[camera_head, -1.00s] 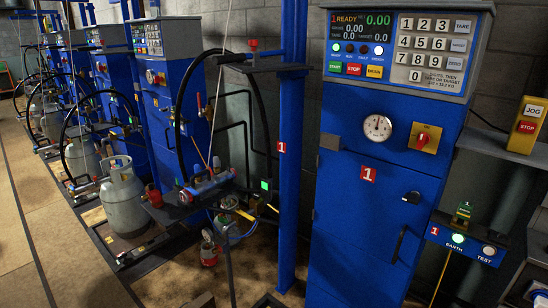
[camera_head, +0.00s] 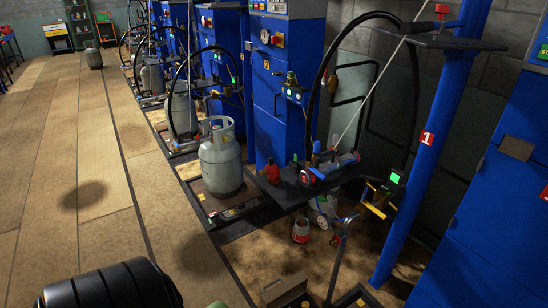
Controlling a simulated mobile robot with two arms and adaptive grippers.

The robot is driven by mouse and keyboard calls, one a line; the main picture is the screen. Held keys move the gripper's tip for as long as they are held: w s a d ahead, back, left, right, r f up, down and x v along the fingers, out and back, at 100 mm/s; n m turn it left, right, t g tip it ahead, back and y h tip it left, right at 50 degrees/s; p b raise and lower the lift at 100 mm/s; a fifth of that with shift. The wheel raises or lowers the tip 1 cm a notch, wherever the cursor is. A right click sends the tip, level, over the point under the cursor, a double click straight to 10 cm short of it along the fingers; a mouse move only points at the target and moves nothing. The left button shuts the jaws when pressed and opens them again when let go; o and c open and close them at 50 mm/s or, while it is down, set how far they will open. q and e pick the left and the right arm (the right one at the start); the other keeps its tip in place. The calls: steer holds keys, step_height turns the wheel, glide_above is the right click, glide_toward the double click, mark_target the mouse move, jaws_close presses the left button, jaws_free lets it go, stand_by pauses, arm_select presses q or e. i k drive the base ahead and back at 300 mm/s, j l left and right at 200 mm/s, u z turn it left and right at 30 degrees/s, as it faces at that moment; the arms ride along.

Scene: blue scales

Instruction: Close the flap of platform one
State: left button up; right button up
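A blue post (camera_head: 427,138) with a red number 1 plate stands right of centre. The blue cabinet (camera_head: 500,215) of station one is cut off at the right edge. A low dark platform frame (camera_head: 358,298) lies on the floor near the bottom, right of centre, mostly cut off. A small brown box-like piece (camera_head: 285,290) shows beside it. I cannot tell which part is the flap, or whether it is open. Neither of my grippers is in view.
A grey gas cylinder (camera_head: 221,165) stands on the neighbouring scale. A dark shelf (camera_head: 290,185) with hoses and a red fitting juts out beside it. A red-and-white can (camera_head: 301,230) is on the floor. The tiled floor at left (camera_head: 75,150) is mostly clear.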

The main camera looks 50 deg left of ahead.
mark_target(282, 290)
steer(key=j+z, duration=0.1)
steer(key=j, duration=0.5)
steer(key=k+j+z, duration=0.1)
steer(key=j, duration=0.5)
steer(key=k+j+z, duration=0.1)
steer(key=j, duration=0.45)
steer(key=k+j+z, duration=0.1)
steer(key=j, duration=0.5)
steer(key=k+j+z, duration=0.1)
steer(key=k+j, duration=0.15)
steer(key=j, duration=0.3)
steer(key=k+j+z, duration=0.1)
steer(key=j, duration=0.45)
steer(key=k+j+z, duration=0.1)
steer(key=k+j, duration=0.15)
steer(key=j, duration=0.3)
steer(key=k+j+z, duration=0.1)
steer(key=j, duration=0.4)
steer(key=k, duration=0.1)
